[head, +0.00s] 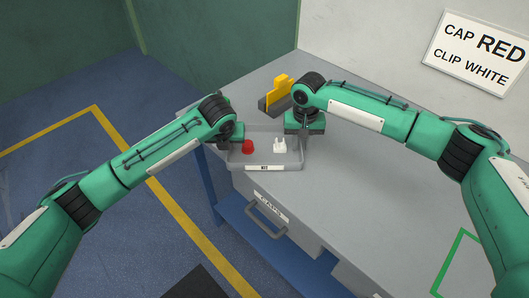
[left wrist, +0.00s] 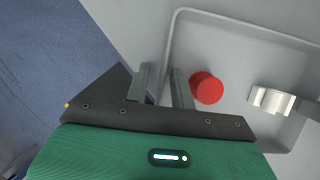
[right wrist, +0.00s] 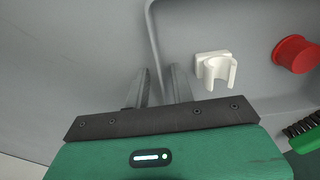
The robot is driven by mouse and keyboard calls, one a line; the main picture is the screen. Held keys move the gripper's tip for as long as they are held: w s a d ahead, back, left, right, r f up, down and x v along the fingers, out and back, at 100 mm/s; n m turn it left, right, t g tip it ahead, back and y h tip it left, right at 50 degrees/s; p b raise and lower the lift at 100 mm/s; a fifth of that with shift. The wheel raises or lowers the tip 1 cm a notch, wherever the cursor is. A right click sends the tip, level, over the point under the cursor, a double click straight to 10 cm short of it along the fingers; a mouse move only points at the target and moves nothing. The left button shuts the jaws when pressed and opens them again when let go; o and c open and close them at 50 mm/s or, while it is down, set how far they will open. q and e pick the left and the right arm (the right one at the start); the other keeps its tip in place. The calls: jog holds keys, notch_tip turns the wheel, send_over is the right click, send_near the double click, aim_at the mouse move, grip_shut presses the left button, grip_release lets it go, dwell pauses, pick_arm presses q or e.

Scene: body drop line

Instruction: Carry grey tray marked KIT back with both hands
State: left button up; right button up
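The grey tray (head: 296,162), with a white KIT label on its front, sits on the grey bench top near the front edge. A red cap (head: 248,147) and a white clip (head: 280,146) lie apart inside it. My left gripper (head: 236,140) is at the tray's left wall; in the left wrist view its fingers (left wrist: 160,85) stand either side of that wall with a visible gap. My right gripper (head: 303,130) is at the right wall; in the right wrist view its fingers (right wrist: 158,84) straddle that wall, with a narrow gap. Fingertip contact is hard to see.
A drawer with a handle (head: 266,226) is below the front edge. A green outline (head: 455,262) marks the bench's right front. The bench right of the tray is clear. A sign (head: 480,50) hangs behind.

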pick_arm(q)
jog(key=shift+d, duration=0.1)
pick_arm(e)
jog(key=shift+a+r, duration=0.1)
jog(key=shift+r, duration=0.05)
pick_arm(q)
jog(key=v, duration=1.2)
pick_arm(e)
notch_tip(320, 180, up, 12)
pick_arm(q)
jog(key=shift+s, duration=0.15)
pick_arm(e)
jog(key=shift+s+f, duration=0.1)
jog(key=shift+f, duration=0.1)
